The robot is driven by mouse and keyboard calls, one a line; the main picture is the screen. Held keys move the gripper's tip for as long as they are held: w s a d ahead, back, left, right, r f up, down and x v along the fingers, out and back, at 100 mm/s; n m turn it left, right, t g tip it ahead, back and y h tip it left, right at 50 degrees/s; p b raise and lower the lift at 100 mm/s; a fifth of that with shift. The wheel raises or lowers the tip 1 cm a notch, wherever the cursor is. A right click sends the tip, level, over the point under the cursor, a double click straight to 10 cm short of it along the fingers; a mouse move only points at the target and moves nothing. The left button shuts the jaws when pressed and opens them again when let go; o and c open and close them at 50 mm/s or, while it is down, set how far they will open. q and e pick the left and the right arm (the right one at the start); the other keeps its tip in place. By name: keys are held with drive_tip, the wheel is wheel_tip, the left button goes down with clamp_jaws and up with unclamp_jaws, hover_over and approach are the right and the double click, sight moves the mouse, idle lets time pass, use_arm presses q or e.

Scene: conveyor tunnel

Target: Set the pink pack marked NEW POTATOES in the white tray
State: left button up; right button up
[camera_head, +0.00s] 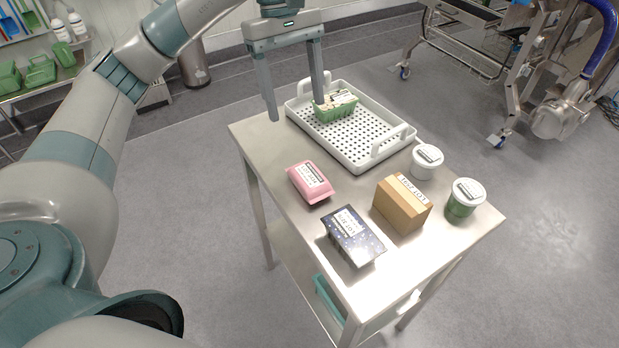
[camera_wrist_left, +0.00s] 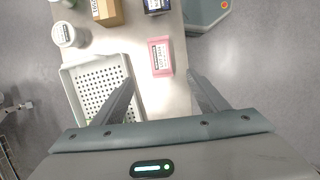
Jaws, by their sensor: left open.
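The pink pack (camera_head: 311,183) with a white label lies flat on the metal table, to the left of the white tray's near side. It also shows in the left wrist view (camera_wrist_left: 160,57), ahead of the fingers and between their lines. The white tray (camera_head: 376,152) has a perforated floor and raised handles, and shows in the left wrist view (camera_wrist_left: 72,82) too. A green punnet (camera_head: 336,107) with a labelled top sits inside its far end. My left gripper (camera_head: 297,112) is open and empty, above the table's far left corner and the tray's far end. My right gripper is not in view.
On the table's near half stand a dark blue pack (camera_head: 352,238), a cardboard box (camera_head: 402,203), a white tub (camera_head: 426,162) and a green tub with a white lid (camera_head: 465,200). Bare metal (camera_head: 265,143) lies left of the tray.

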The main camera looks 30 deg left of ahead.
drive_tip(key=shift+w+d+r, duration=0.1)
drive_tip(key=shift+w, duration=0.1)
use_arm(q)
drive_tip(key=p, duration=0.3)
hover_over(309, 174)
drive_tip(key=w+a, duration=0.1)
drive_tip(key=a, duration=0.1)
wheel_tip(309, 174, down, 10)
drive_tip(key=shift+r, duration=0.25)
drive_tip(key=shift+d+f, duration=0.2)
drive_tip(key=shift+f, duration=0.3)
drive_tip(key=shift+s+d+f, duration=0.1)
drive_tip(key=shift+d+f, duration=0.05)
drive_tip(key=shift+f, duration=0.45)
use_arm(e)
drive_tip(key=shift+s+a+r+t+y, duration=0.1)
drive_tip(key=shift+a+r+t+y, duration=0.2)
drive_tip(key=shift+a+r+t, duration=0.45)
use_arm(q)
drive_tip(key=shift+f, duration=0.15)
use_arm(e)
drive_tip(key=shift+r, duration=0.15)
